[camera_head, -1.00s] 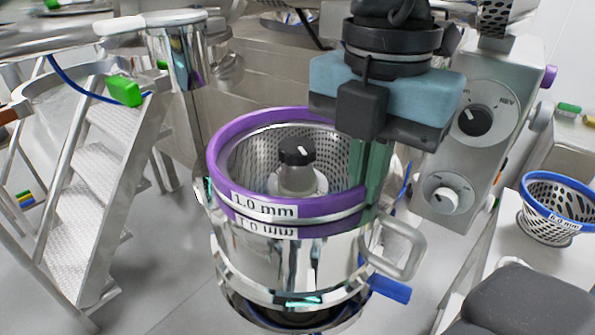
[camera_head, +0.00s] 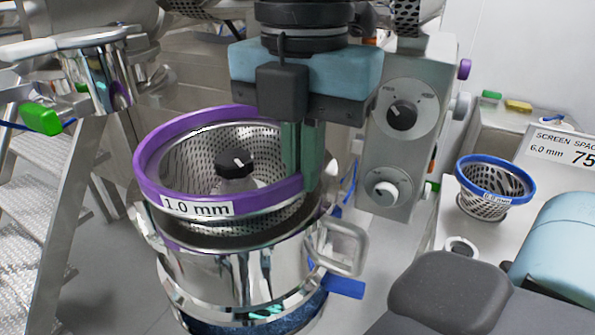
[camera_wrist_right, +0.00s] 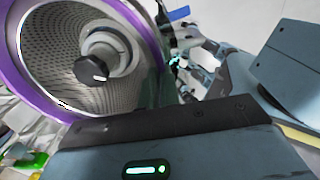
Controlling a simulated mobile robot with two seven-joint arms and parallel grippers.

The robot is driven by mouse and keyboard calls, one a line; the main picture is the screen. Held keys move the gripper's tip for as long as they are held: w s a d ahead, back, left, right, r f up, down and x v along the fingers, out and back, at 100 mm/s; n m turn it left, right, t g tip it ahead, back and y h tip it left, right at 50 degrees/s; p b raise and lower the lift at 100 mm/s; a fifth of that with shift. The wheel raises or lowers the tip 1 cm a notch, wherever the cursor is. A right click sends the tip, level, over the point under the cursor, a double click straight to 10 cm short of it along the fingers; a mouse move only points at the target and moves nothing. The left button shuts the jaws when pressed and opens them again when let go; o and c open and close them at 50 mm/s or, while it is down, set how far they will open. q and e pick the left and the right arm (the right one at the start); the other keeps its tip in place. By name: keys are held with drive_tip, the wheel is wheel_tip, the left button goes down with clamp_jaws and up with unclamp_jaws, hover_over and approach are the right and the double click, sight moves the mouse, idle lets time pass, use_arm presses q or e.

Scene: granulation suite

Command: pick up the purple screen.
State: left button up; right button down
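The purple screen (camera_head: 165,154) is a perforated metal basket with a purple rim and a "1.0 mm" label. It hangs slightly tilted just above the shiny metal vessel (camera_head: 235,268), with a gap below its rim and its lower part still inside. My right gripper (camera_head: 303,180) points down and is shut on the right side of the rim. The dark knob on a metal hub (camera_head: 235,165) shows inside the screen. In the right wrist view the purple rim (camera_wrist_right: 128,18) fills the upper left. My left gripper is not in view.
A control box with dials (camera_head: 405,130) stands close behind, right of my gripper. A blue-rimmed screen (camera_head: 487,205) sits on a white bench at the right. Metal steps (camera_head: 25,225) stand at the left. The vessel has a side handle (camera_head: 345,245).

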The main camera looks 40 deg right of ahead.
wheel_tip(320, 180, up, 10)
drive_tip(key=s+d, duration=0.3)
drive_tip(key=s, duration=0.5)
drive_tip(key=s+d, duration=0.4)
drive_tip(key=s, duration=0.4)
drive_tip(key=shift+s+b, duration=0.35)
drive_tip(key=shift+s, duration=0.1)
